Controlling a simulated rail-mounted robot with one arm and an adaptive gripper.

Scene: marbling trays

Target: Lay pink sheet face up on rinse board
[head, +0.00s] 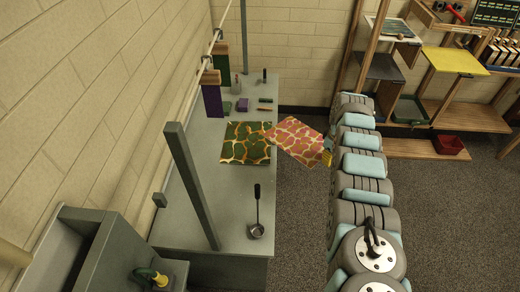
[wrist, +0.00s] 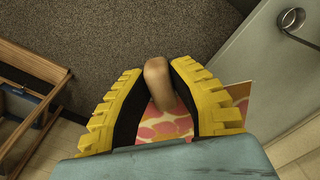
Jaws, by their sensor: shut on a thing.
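The pink sheet (head: 296,139), with a pink, cream and orange marbled pattern, is off the counter's right edge over the floor. Its patterned side faces the head camera. Its left corner is close to the green patterned sheet; I cannot tell if they touch. My gripper (head: 328,156) is at its right end. In the wrist view, my gripper (wrist: 158,68) is shut on a tan rounded grip (wrist: 158,82), with the pink sheet (wrist: 165,122) showing behind it. The join between grip and sheet is hidden. I cannot pick out the rinse board for sure.
A green and orange patterned sheet (head: 246,143) lies on the grey counter (head: 225,200). A ladle (head: 257,222) lies at the front, and a grey post (head: 190,180) rises on the left. Purple (head: 212,100) and green sheets hang behind. Wooden shelves (head: 455,105) stand right.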

